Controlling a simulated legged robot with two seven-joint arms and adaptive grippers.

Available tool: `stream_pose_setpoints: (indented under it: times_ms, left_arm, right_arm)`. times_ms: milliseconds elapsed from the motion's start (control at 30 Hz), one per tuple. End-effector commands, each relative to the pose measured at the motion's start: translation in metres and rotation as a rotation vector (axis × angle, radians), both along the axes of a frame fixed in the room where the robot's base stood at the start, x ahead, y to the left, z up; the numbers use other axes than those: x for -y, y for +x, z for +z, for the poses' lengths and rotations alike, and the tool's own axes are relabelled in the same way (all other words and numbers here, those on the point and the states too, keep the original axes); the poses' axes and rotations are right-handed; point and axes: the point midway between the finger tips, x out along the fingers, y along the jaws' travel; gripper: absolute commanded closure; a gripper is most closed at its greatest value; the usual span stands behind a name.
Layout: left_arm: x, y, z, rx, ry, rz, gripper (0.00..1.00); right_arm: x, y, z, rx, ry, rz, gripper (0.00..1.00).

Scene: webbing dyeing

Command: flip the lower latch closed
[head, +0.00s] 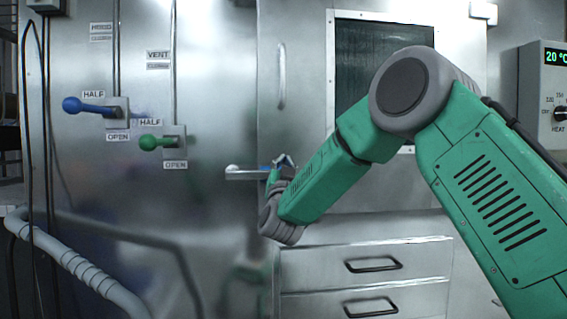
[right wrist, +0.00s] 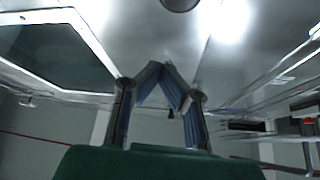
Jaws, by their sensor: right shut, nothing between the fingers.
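The lower latch (head: 245,173) is a silver lever at the left edge of the steel door, in the head view. It lies about horizontal, its left end reaching past the door seam and its right end hidden behind my gripper. My right gripper (head: 284,160) is at the right end of this lever. I cannot tell whether it touches it. In the right wrist view its two blue-padded fingers (right wrist: 164,85) meet at the tips with nothing between them. The latch cannot be made out in that view. My left gripper is not in view.
A vertical handle (head: 282,76) is higher on the door, left of a dark window (head: 358,75). Blue (head: 88,106) and green (head: 155,142) levers stick out at left. Drawers with dark pulls (head: 374,265) are below. A grey pipe (head: 75,262) runs at lower left.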

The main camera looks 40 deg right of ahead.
Motion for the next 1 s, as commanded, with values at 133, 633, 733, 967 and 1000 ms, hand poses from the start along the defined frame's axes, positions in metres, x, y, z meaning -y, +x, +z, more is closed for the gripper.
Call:
stream_pose_setpoints:
  times_ms: [133,633,733,967,1000]
  left_arm:
    - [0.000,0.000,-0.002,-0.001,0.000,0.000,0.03]
    - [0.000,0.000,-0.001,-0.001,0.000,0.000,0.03]
    - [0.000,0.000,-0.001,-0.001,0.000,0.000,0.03]
    - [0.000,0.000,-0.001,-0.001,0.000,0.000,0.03]
    - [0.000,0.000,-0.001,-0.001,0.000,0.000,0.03]
  right_arm:
    - [-0.017,-0.020,-0.021,-0.005,-0.001,0.000,1.00]
    - [-0.037,-0.048,-0.037,0.003,0.000,-0.001,1.00]
    - [-0.038,-0.048,-0.036,0.004,-0.001,0.000,1.00]
    - [-0.036,-0.048,-0.037,0.004,-0.001,-0.001,1.00]
    - [-0.036,-0.048,-0.037,0.003,0.000,-0.001,1.00]
